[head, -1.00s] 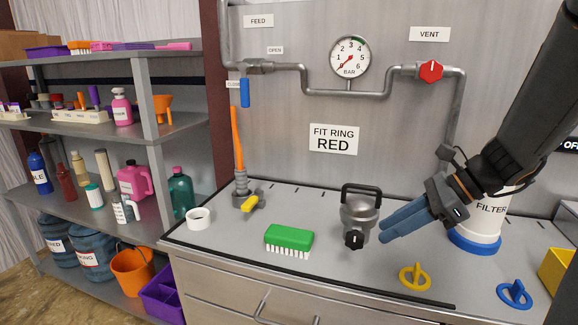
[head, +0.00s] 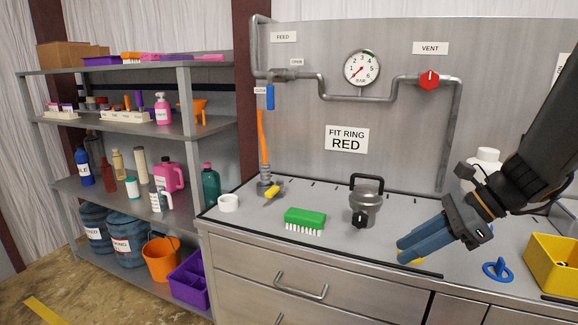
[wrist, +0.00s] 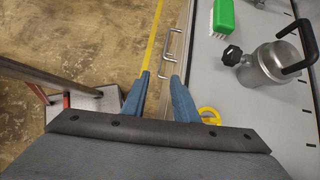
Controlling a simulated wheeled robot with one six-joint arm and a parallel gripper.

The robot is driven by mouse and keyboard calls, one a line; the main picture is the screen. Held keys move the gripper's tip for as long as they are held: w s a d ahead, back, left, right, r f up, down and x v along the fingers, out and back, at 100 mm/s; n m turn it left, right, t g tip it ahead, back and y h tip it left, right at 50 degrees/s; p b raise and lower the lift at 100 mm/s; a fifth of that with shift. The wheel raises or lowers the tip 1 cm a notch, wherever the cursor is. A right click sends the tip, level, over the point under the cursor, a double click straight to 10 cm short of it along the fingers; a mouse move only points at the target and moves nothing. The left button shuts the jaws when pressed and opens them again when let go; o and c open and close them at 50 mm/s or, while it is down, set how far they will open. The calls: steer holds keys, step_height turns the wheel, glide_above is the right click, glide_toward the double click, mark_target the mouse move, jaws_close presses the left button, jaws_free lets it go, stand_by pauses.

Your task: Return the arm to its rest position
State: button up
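My gripper (head: 402,250) is at the right in the head view, its two blue fingers pointing left over the front part of the counter. In the wrist view the fingers (wrist: 160,78) stand apart with nothing between them, so it is open and empty. Below them show the counter's front edge and the floor. My dark arm comes down from the upper right in the head view.
The counter (head: 335,245) holds a grey metal canister (head: 365,205), a green brush (head: 305,217), a blue ring (head: 497,271) and a yellow bin (head: 553,262). A yellow ring (wrist: 209,115) is partly behind a finger. Shelves (head: 150,127) stand left; floor there is partly clear.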

steer(key=s+a+f+n+g+h, duration=0.1)
steer(key=s+a+f+n+h, duration=0.2)
steer(key=n, duration=0.7)
steer(key=s+a+f+n+g+h, duration=0.1)
steer(key=s+f+n+h, duration=0.4)
steer(key=n, duration=0.6)
step_height(320, 180, down, 2)
steer(key=shift+s+a+n, duration=0.3)
steer(key=shift+s+a, duration=0.35)
steer(key=shift+a, duration=0.25)
